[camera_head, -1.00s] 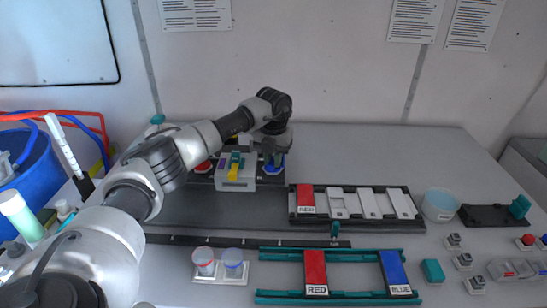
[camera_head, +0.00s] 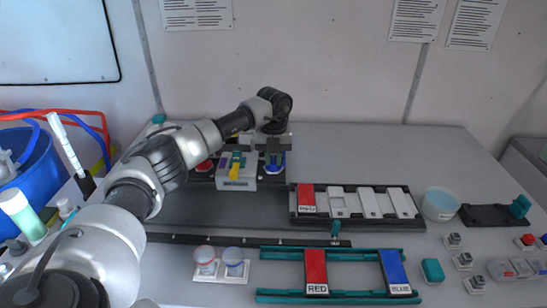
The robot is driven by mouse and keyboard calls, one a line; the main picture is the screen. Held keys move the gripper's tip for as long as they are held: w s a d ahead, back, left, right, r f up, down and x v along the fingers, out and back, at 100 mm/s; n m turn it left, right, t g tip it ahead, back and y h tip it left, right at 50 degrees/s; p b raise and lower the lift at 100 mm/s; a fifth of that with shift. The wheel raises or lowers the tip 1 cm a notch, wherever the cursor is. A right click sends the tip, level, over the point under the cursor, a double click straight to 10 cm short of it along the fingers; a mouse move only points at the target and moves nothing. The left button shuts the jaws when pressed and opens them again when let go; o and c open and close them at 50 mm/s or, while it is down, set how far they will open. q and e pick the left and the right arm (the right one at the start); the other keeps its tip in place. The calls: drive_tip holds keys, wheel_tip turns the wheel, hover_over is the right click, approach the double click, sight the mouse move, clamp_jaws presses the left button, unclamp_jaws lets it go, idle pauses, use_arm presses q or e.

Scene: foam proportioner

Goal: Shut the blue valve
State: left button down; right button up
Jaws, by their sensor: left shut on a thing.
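The blue valve (camera_head: 275,167) is a round blue knob on the dark base at the back of the table, right of a grey block. My left gripper (camera_head: 274,155) reaches down over it from above, with its fingers at the knob, and is shut on it. The fingers hide part of the knob. A red valve (camera_head: 204,166) sits left of the grey block, partly behind my left arm. My right gripper is not in view.
The grey block (camera_head: 236,183) with yellow, green and purple parts stands close to the left gripper. A black tray (camera_head: 350,218) with a red plate, a teal rack (camera_head: 345,255) with red and blue plates, and two small cups (camera_head: 218,262) lie nearer. The table's back right is clear.

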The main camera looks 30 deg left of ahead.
sight(274, 159)
use_arm(q)
drive_tip(key=c, duration=1.1)
unclamp_jaws()
drive_tip(key=shift+r, duration=0.1)
drive_tip(key=shift+o, duration=0.2)
wheel_tip(274, 159, up, 11)
drive_tip(key=b, duration=0.3)
